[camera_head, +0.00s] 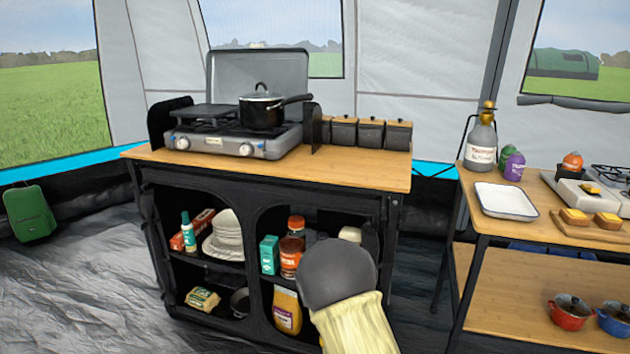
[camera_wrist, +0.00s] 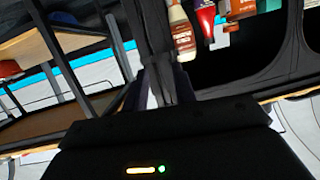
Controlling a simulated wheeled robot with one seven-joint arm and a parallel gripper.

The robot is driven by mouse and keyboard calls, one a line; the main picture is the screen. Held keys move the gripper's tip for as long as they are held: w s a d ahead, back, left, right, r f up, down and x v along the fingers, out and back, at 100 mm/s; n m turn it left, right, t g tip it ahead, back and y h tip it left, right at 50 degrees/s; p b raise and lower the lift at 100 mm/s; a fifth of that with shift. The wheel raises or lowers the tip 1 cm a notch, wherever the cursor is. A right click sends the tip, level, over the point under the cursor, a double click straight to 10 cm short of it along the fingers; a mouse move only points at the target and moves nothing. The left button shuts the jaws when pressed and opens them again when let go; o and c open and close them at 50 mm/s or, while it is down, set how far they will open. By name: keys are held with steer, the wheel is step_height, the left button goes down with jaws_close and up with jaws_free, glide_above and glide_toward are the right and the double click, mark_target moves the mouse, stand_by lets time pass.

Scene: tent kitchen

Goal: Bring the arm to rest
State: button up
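My arm (camera_head: 345,285) rises from the bottom of the head view, in front of the cabinet's right-hand compartments. Its dark rounded joint and pale sleeve hide part of the shelves. My gripper (camera_wrist: 158,95) is not seen in the head view. In the wrist view its black body, with an orange and a green light, spans the bottom edge. Its fingers are too dark to make out against the cabinet frame, so I cannot tell how far apart they are. No held object shows.
The cabinet (camera_head: 330,172) carries a stove (camera_head: 240,140), with a black pot (camera_head: 262,110) on it, and several canisters (camera_head: 370,132). Bottles and jars (camera_head: 290,258) fill its shelves. At right, a wooden table (camera_head: 490,232) holds a white tray (camera_head: 505,201).

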steer(key=s+d+r+n+g+y+p, duration=0.1)
steer(key=s+r+g, duration=0.25)
steer(key=s, duration=0.45)
steer(key=s+d+r+n+g+y, duration=0.1)
steer(key=s+d+r+g, duration=0.2)
steer(key=s, duration=0.5)
steer(key=s+r+n+g+y+p, duration=0.1)
steer(key=s+r+g, duration=0.2)
steer(key=s+g, duration=0.35)
step_height(320, 180, up, 37)
steer(key=s+t+p, duration=0.1)
steer(key=p, duration=3.6)
steer(key=shift+r+p, duration=0.15)
steer(key=shift+p, duration=0.25)
steer(key=shift+s+a, duration=0.1)
